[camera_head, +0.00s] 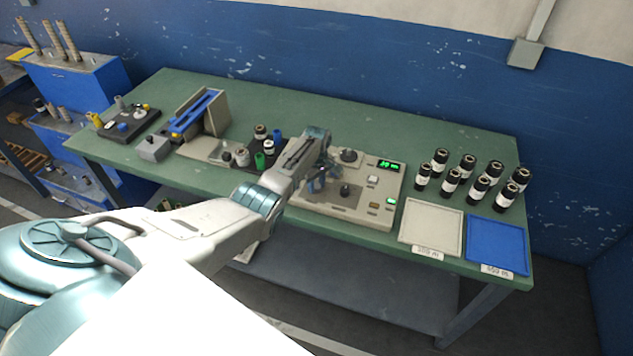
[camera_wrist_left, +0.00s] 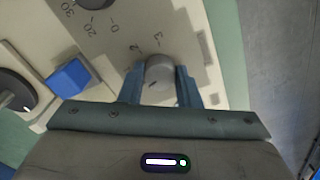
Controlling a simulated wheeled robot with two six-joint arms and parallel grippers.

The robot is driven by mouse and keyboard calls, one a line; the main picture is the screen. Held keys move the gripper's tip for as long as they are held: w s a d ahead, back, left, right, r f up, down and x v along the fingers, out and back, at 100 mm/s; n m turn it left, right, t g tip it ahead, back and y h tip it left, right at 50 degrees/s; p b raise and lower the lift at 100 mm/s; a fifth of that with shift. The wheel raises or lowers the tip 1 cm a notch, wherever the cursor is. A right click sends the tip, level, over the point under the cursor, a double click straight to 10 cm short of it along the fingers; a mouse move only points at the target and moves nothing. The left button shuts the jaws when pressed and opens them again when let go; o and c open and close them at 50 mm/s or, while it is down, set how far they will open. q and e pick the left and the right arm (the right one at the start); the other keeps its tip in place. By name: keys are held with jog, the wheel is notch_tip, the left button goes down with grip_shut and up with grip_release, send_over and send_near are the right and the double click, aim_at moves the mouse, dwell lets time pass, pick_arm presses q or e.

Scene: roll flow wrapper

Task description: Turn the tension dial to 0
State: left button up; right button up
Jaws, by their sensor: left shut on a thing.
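My left gripper (camera_head: 316,184) reaches over the left part of the beige control panel (camera_head: 380,211) in the head view. In the left wrist view its two blue fingers (camera_wrist_left: 160,88) are shut on a round grey knob (camera_wrist_left: 159,70), one on each side. The marks 2 and 3 are printed beside this knob. The gripper hides the knob in the head view, and no name label is readable. A second dark dial (camera_wrist_left: 95,3) at the wrist view's top edge has marks including 20 and 30. My right gripper is not in view.
The panel has a green lit display (camera_head: 389,164) and a dark knob (camera_head: 345,190). Several dark rolls (camera_head: 450,181) stand to the right, behind a grey tray (camera_head: 431,210) and a blue tray (camera_head: 497,232). A blue block (camera_wrist_left: 70,76) lies near the held knob.

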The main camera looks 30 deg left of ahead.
pick_arm(q)
jog(key=shift+a+r+n, duration=0.1)
jog(key=shift+n, duration=0.5)
jog(key=o, duration=1)
